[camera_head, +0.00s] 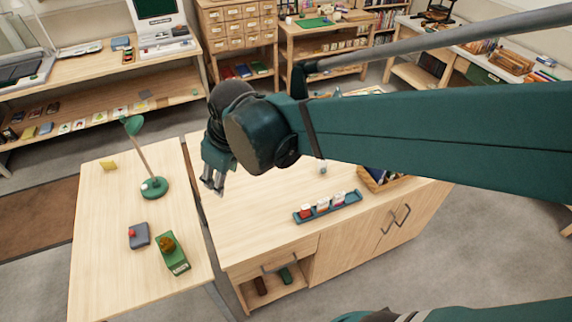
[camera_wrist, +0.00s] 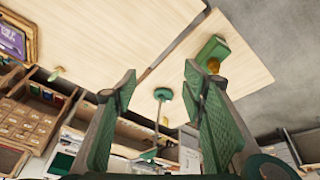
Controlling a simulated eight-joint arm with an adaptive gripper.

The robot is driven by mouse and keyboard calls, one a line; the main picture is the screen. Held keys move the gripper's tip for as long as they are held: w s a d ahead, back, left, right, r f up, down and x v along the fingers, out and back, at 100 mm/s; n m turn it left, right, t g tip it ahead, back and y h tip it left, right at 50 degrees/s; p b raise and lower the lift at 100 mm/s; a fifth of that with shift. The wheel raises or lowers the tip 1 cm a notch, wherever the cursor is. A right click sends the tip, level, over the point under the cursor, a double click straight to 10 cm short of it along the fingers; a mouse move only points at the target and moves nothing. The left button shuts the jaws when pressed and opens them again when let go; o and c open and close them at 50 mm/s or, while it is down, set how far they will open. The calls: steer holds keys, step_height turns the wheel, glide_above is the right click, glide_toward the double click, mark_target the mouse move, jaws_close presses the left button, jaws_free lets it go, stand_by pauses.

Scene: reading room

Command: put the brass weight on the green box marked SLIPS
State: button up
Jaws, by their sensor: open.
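The green box (camera_head: 177,264) with a pale label stands near the front of the left table; the label is too small to read. A brownish-gold lump, which looks like the brass weight (camera_head: 166,243), appears to rest on top of the box, toward its far end. In the wrist view the green box (camera_wrist: 208,48) and the brass weight (camera_wrist: 214,66) show beyond the fingers. My gripper (camera_head: 212,186) is open and empty, apart from both, above the left end of the cabinet top near the gap between the tables. Its fingers (camera_wrist: 165,105) are spread wide.
A grey box (camera_head: 139,240) with a red piece on it lies left of the green box. A green lamp (camera_head: 154,187) stands behind them. A blue tray (camera_head: 328,207) with several small jars is on the cabinet top (camera_head: 255,215). The left table's front left is clear.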

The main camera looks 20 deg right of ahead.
steer(key=s+d+r+m+t+h, duration=0.1)
steer(key=s+d+r+m+t, duration=0.2)
steer(key=s+d+m, duration=0.4)
steer(key=s+d, duration=0.3)
steer(key=d, duration=0.5)
steer(key=shift+d+r+h, duration=0.15)
steer(key=shift+r+h, duration=0.15)
steer(key=shift+r, duration=0.1)
steer(key=shift+f, duration=0.1)
step_height(320, 180, down, 7)
steer(key=b, duration=0.6)
steer(key=shift+b, duration=0.4)
steer(key=shift+r, duration=0.2)
